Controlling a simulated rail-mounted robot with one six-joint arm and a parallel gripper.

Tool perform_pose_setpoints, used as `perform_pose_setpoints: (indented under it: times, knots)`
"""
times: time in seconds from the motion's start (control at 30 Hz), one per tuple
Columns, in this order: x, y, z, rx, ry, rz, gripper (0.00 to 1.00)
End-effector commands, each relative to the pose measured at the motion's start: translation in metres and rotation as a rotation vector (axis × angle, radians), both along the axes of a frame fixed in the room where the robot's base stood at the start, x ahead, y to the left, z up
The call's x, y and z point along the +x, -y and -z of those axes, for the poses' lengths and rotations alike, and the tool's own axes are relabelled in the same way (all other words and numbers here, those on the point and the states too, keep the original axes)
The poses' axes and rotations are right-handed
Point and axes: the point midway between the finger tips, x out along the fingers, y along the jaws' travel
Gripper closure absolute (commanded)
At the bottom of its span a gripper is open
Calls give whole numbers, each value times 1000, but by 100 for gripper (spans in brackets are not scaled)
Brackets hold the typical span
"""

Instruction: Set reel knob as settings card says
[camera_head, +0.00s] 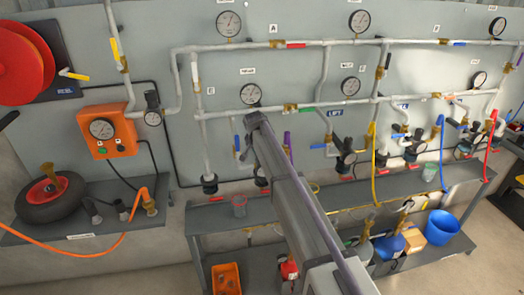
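A red hose reel (25,62) hangs on a dark plate at the upper left, with a small label (67,91) below it that seems to read REEL. A regulator with a black knob (152,98) and a round gauge (153,118) is on the pipe right of the orange box. Several similar black knobs sit along the lower pipes, and I cannot tell which is the reel knob. No settings card is readable. My gripper (246,140) is before the wall, right of that regulator and apart from it. Its fingers are too small to read.
An orange box (107,131) with a gauge is on the wall. A wheel (50,194) and an orange hose (85,255) are at the left. Pipes, valves and gauges cover the wall. A grey bench (370,185) runs below, with a blue bucket (441,227) underneath.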

Motion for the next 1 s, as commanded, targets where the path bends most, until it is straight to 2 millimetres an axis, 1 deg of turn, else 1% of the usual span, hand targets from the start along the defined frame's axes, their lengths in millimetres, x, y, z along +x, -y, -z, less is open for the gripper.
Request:
perform_pose_setpoints:
  times: [0.43,0.47,0.7,0.9,1.0]
  knots:
    - [0,0,0,0,-1,12,82]
    - [0,0,0,0,-1,12,58]
    - [0,0,0,0,-1,12,35]
    - [0,0,0,0,0,12,34]
    - [-2,0,-5,0,0,12,34]
